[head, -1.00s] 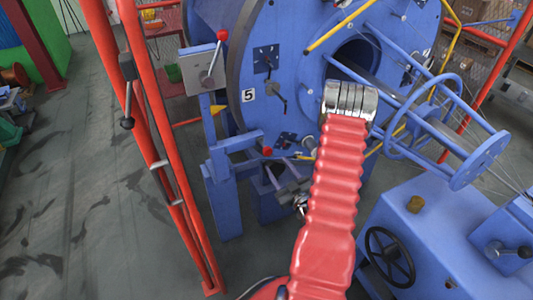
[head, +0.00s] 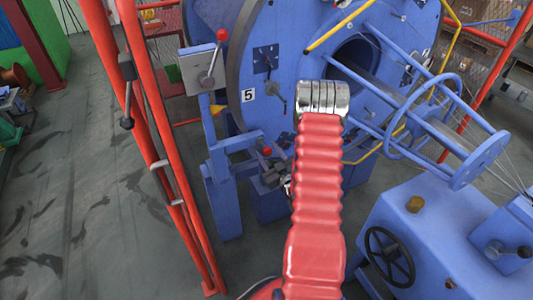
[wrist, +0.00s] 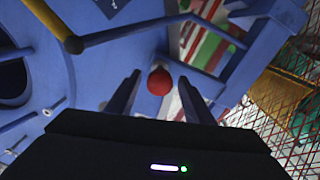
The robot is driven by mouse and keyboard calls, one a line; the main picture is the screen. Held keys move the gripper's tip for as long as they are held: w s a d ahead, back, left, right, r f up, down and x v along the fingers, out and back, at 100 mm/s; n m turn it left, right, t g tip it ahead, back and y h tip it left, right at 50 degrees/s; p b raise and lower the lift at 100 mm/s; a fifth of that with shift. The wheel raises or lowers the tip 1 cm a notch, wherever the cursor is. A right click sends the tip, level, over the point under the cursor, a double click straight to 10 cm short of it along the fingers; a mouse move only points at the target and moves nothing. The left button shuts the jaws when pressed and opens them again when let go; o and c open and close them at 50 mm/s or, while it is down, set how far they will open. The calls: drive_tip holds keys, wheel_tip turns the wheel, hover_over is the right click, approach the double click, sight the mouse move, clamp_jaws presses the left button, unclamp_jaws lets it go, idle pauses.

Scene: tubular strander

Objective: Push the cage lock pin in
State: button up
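The cage lock pin shows as a red ball knob (head: 266,151) at the end of a blue bracket (head: 238,142), beside the lower left of the big blue disc. My gripper (head: 272,168) is just below the knob in the head view, small, dark and partly hidden by my red arm sleeve. In the wrist view the red knob (wrist: 160,81) sits between the tips of the two dark fingers of my gripper (wrist: 160,78). The fingers stand apart with gaps on both sides, and no contact shows. The pin's shaft is hidden behind the knob.
The blue cage disc (head: 300,60) fills the back. A grey box (head: 203,68) with a red-knobbed lever stands left of it. Red fence posts (head: 165,160) rise on the left. A blue cabinet with a black handwheel (head: 389,257) stands at right.

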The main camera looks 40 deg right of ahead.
sight(264, 146)
clamp_jaws()
idle(0.4)
drive_tip(key=shift+x, duration=1.65)
drive_tip(key=shift+c, duration=1.2)
unclamp_jaws()
drive_tip(key=shift+w, duration=0.1)
drive_tip(key=shift+o, duration=1.4)
